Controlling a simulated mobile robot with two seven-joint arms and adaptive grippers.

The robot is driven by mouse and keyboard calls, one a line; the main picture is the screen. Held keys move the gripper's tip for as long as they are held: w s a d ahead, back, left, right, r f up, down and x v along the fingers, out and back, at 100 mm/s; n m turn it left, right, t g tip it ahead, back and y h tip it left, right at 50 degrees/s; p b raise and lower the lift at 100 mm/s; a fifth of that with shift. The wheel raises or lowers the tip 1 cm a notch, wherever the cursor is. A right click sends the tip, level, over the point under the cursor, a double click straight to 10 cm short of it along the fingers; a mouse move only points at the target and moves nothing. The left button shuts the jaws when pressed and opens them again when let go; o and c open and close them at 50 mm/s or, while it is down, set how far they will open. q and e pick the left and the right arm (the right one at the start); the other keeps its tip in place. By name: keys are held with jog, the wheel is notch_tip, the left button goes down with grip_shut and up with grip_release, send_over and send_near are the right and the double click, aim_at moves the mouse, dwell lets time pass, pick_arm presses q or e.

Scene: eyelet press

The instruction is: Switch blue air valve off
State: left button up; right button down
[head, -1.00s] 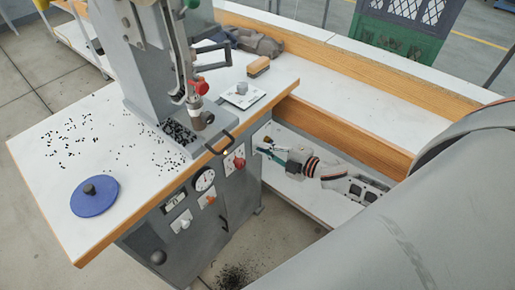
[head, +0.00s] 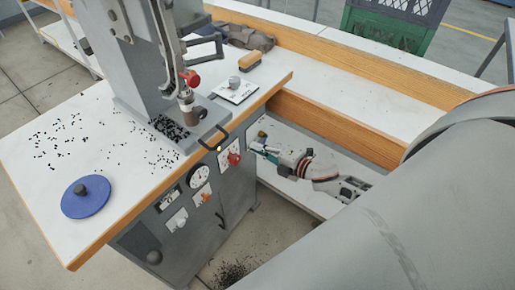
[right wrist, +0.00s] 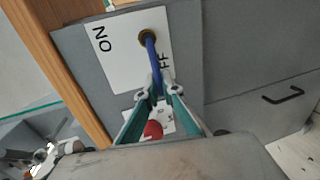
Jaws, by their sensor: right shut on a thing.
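The blue air valve's lever (right wrist: 154,58) shows in the right wrist view, running from a brass pivot on a white plate (right wrist: 122,60) marked ON at the left. The lever points down the picture along the OFF lettering, which it and the gripper partly cover. My right gripper (right wrist: 159,92) is shut on the lever's free end. In the head view my right gripper (head: 262,153) is at the side face of the press cabinet; the lever is hard to make out there. My left gripper is not in view.
A red knob (right wrist: 153,130) lies just beyond the fingers in the wrist view. The cabinet front (head: 185,225) carries gauges and switches. The press table (head: 60,170) bears scattered black eyelets and a blue disc (head: 86,197). A wooden-edged bench (head: 340,135) runs behind my right arm.

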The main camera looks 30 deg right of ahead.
jog(key=c, duration=2.2)
grip_release()
jog(key=v, duration=1.2)
jog(key=s+a+f+m+g+h, duration=0.1)
jog(key=s+a+f+m, duration=0.2)
jog(key=a+m, duration=0.2)
jog(key=s+a+f+m+g+h, duration=0.1)
jog(key=s+a+f+m+g, duration=0.1)
jog(key=s+a+f+m, duration=0.2)
jog(key=s+a+f+m+g+p, duration=0.1)
jog(key=s+a+f+m, duration=0.2)
jog(key=a+m, duration=0.5)
jog(key=shift+s+a+f+m+h, duration=0.15)
jog(key=shift+s+f+m+h, duration=0.1)
jog(key=shift+f+m+h, duration=0.25)
